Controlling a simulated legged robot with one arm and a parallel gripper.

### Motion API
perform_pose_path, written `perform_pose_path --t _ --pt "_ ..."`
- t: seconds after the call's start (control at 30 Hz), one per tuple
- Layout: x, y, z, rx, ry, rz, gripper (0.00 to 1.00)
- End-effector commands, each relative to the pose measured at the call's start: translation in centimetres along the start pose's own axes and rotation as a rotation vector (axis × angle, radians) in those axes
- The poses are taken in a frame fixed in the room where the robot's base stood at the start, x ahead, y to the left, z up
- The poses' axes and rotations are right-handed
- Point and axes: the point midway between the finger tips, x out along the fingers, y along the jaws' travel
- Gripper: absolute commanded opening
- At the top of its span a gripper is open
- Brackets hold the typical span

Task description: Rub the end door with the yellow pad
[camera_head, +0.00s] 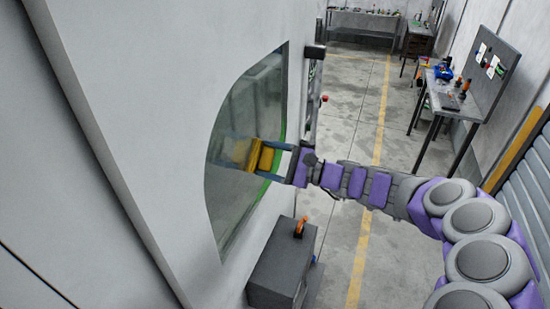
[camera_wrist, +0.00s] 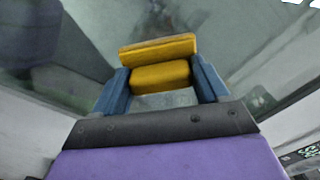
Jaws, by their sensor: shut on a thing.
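The end door is a dark glass pane (camera_head: 232,190) with a curved left edge, set in the pale wall. It also fills the background of the wrist view (camera_wrist: 225,45). My gripper (camera_head: 267,159) is in front of the pane, its blue fingers shut on the yellow pad (camera_head: 266,158). The wrist view shows the pad (camera_wrist: 160,77) between the two fingers (camera_wrist: 160,85). The pad faces the glass, with a faint yellow reflection beside it. Whether it touches the glass, I cannot tell.
A dark grey box (camera_head: 280,268) with an orange-handled item on top stands below the door's right side. A workbench (camera_head: 452,104) with tools and a board stands at the right. The concrete floor with yellow lines (camera_head: 372,200) is open between.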

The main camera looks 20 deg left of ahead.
Motion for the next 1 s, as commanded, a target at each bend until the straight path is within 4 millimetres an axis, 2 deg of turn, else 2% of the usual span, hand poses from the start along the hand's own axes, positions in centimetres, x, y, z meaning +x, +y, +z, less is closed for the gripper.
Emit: perform_pose_path --t 0.27,0.63,1.0 --pt "0.0 0.6 0.7 -0.002 -0.004 -0.001 0.41" --pt "-0.1 2.6 2.7 -0.001 -0.004 -0.001 0.41" --pt "-0.2 2.7 2.8 0.000 -0.002 0.000 0.41"
